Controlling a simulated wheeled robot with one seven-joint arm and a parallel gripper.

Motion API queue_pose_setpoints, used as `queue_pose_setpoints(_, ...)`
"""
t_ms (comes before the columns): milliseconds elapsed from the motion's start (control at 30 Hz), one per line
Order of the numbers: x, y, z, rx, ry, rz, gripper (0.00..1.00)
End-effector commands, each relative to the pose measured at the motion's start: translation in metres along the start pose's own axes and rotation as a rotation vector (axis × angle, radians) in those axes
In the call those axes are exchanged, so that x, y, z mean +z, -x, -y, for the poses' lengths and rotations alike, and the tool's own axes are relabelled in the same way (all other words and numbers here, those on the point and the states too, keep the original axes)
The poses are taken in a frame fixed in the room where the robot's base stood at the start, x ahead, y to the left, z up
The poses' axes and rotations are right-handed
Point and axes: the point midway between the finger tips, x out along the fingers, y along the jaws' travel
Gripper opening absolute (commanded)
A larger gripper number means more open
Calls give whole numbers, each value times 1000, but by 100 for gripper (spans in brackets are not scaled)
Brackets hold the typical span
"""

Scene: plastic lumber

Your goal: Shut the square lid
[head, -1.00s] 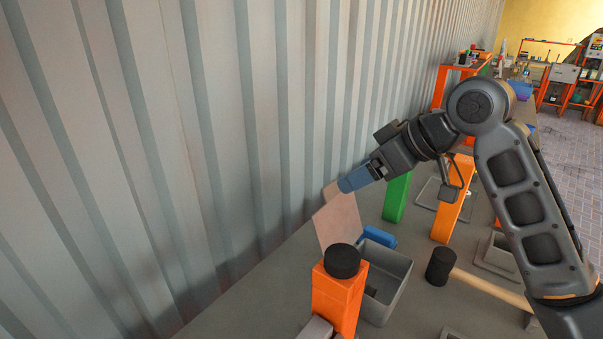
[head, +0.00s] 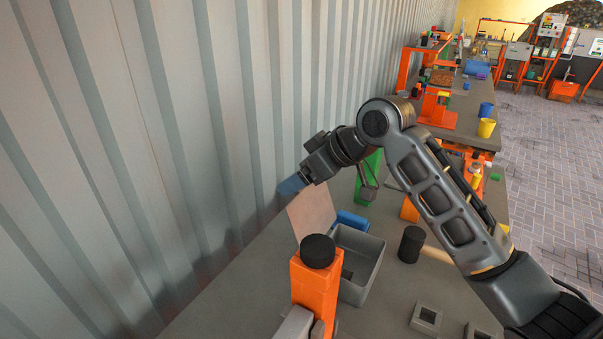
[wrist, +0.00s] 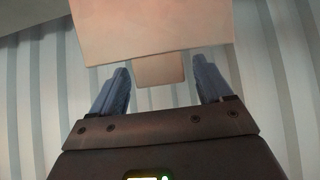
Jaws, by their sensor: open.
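The square lid (head: 312,212) is a flat, pale pinkish panel. It stands open and tilted up at the wall side of a grey open box (head: 365,262). My gripper (head: 291,186) is at the lid's upper edge, on the side towards the wall. In the wrist view the lid (wrist: 150,30) fills the top middle, with a small tab (wrist: 160,72) sticking out from its edge. My gripper's two blue fingers (wrist: 162,85) are apart, one on each side of the tab, with gaps. Nothing is held. Whether a finger touches the lid cannot be told.
The ribbed metal wall (head: 200,130) is close behind my gripper. An orange post (head: 316,292) with a black round cap (head: 318,250) stands in front of the box. A blue block (head: 352,220) is behind it. A black cylinder (head: 411,245) is to the right.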

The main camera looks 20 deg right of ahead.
Motion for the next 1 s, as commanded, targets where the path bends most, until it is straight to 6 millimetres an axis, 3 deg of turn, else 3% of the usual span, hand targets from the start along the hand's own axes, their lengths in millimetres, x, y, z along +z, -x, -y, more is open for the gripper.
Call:
queue_pose_setpoints(67,0,0,0,0,0,0,79)
queue_pose_setpoints(167,0,0,0,0,0,0,71)
queue_pose_setpoints(900,0,0,0,0,0,0,0)
queue_pose_setpoints(1000,0,0,0,0,0,-2,0)
